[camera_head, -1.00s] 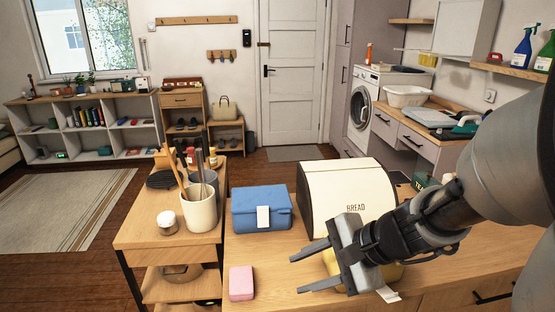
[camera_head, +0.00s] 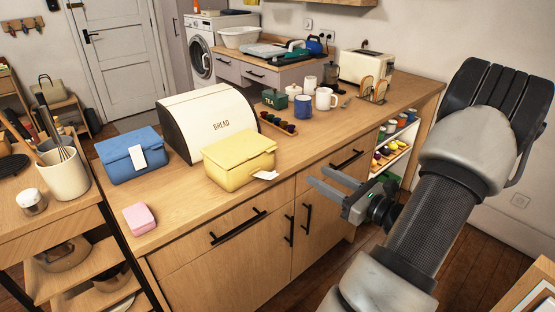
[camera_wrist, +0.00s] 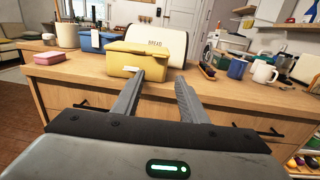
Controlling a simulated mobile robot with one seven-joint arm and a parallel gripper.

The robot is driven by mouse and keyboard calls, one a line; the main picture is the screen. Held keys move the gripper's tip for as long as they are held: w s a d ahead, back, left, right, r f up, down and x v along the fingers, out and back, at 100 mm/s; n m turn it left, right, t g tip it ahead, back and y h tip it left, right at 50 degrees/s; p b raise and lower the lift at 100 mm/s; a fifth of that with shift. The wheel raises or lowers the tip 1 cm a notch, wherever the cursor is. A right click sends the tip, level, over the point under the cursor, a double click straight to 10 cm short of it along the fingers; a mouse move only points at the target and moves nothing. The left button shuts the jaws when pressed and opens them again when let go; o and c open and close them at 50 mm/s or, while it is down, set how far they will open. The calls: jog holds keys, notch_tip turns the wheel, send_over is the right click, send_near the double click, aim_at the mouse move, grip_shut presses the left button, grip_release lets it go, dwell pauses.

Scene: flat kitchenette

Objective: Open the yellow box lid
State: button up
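The yellow box (camera_head: 240,158) sits on the wooden counter in front of the bread box, its lid closed. A white tag (camera_head: 265,175) sticks out at its lower right. In the wrist view the yellow box (camera_wrist: 134,64) is straight ahead, beyond the fingers. My gripper (camera_head: 336,180) is open and empty. It is to the right of the yellow box in the head view, off the counter's front edge and apart from the box. In the wrist view the two fingers (camera_wrist: 160,82) are spread, with nothing between them.
A blue box (camera_head: 128,157) and a pink block (camera_head: 139,218) stand on the counter at left. The cream bread box (camera_head: 212,122) stands behind the yellow box. Mugs (camera_head: 325,98) and a toaster (camera_head: 366,67) are farther right. Drawer handles (camera_head: 238,227) protrude from the front.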

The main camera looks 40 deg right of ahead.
aim_at(273, 150)
jog(key=w, duration=0.5)
jog(key=w+a, duration=0.1)
jog(key=w, duration=0.5)
jog(key=w+a+b, duration=0.1)
jog(key=w, duration=0.4)
jog(key=shift+w+a, duration=0.25)
jog(key=shift+w, duration=0.05)
jog(key=shift+c, duration=0.3)
grip_shut()
jog(key=shift+r, duration=0.1)
